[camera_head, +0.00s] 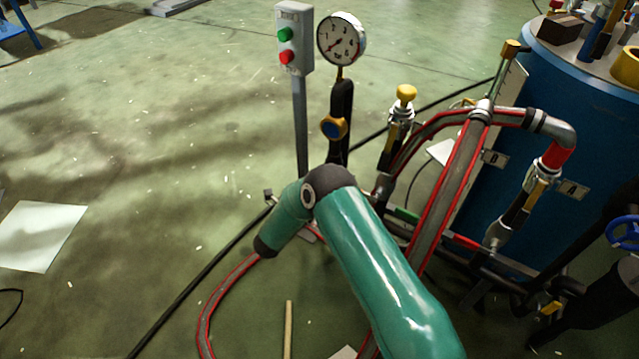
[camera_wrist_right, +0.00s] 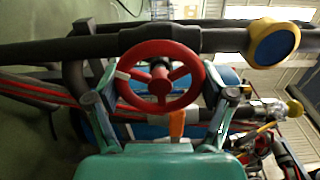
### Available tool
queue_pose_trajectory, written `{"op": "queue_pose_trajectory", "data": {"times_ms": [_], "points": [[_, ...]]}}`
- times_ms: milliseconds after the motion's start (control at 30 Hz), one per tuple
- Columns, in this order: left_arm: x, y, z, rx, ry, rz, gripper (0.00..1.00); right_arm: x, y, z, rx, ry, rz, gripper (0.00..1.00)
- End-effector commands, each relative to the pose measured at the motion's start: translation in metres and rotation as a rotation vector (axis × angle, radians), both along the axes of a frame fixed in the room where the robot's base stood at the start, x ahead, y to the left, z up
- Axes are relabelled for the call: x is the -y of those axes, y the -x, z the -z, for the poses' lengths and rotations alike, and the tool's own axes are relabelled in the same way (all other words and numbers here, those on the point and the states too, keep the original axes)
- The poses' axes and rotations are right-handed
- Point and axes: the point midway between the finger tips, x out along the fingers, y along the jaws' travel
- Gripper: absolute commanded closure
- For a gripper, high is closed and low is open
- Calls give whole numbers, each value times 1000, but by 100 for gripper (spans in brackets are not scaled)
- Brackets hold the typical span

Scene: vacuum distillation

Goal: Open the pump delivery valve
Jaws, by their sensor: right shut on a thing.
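A red three-spoked handwheel (camera_wrist_right: 128,60) sits on a dark horizontal pipe (camera_wrist_right: 60,50) in the right wrist view. My right gripper (camera_wrist_right: 158,92) has a finger on each side of the wheel and is shut on it. In the head view my green right arm covers the wheel and the gripper. The gripper is upside down of nothing I can judge from the head. A pressure gauge (camera_head: 341,40) stands on the dark pipe above a blue-and-yellow knob (camera_head: 333,128), which also shows in the right wrist view (camera_wrist_right: 272,42). My left gripper is in neither view.
A post with a control box (camera_head: 294,38), green and red buttons, stands left of the gauge. A blue tank (camera_head: 590,85) with red-striped hoses (camera_head: 448,190) fills the right side. A blue handwheel (camera_head: 625,232) is at the right edge. The floor at left is mostly clear, with a white sheet (camera_head: 40,235).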

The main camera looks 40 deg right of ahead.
Motion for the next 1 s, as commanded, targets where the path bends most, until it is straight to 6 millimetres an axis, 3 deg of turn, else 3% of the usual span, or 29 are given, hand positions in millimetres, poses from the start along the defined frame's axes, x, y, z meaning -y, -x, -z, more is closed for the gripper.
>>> {"op": "queue_pose_trajectory", "data": {"times_ms": [300,767,800,900,1000], "points": [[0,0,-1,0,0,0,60,0,-2,1,-105,40,-6,53],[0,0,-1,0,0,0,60,-1,-2,1,-119,46,-7,53],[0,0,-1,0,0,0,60,-1,-2,1,-119,46,-8,15],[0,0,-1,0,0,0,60,-1,-2,1,-119,46,-7,0],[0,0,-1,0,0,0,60,-1,-1,1,-118,47,-5,0]]}}
